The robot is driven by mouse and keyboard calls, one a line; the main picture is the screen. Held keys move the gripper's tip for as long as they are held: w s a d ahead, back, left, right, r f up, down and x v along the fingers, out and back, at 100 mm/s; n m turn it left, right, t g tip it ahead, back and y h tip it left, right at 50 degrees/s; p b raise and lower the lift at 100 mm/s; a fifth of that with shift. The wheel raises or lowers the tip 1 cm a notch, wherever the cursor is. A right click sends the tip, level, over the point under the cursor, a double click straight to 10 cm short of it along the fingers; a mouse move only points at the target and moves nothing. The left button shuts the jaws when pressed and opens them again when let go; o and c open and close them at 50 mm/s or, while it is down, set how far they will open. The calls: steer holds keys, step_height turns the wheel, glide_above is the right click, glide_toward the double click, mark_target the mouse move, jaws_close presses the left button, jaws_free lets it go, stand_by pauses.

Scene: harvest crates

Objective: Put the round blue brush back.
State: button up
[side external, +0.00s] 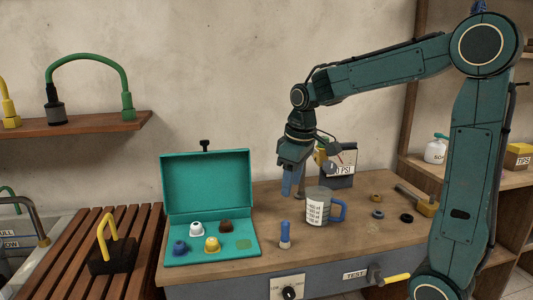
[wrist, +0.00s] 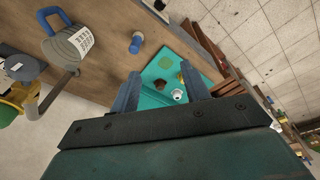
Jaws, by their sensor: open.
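A round blue-handled brush (side external: 285,233) with a pale lower end stands upright on the wooden bench, just right of the open teal case (side external: 205,180). It also shows in the wrist view (wrist: 137,42). The case holds a white-topped piece (side external: 196,229), a brown piece (side external: 226,226), a yellow piece (side external: 212,244) and a blue piece (side external: 180,247). A flat olive-green patch (side external: 244,244) at its right front has nothing standing on it. My gripper (side external: 288,193) is open and empty, pointing down above the bench behind the brush. Its fingers also show in the wrist view (wrist: 160,72).
A grey measuring mug (side external: 317,210) with a blue handle stands close right of the brush. Behind it is a gauge box (side external: 339,170). Small rings and a hammer-like tool (side external: 416,199) lie at the right. A slatted wooden rack (side external: 75,270) is at the left.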

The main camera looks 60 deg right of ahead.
steer(key=s+a+t, duration=0.2)
steer(key=s+a, duration=0.3)
steer(key=s, duration=0.3)
steer(key=s+a+r+m+t, duration=0.1)
steer(key=s+a, duration=0.4)
steer(key=s, duration=0.3)
steer(key=shift+r+t, duration=0.3)
steer(key=shift+t, duration=0.1)
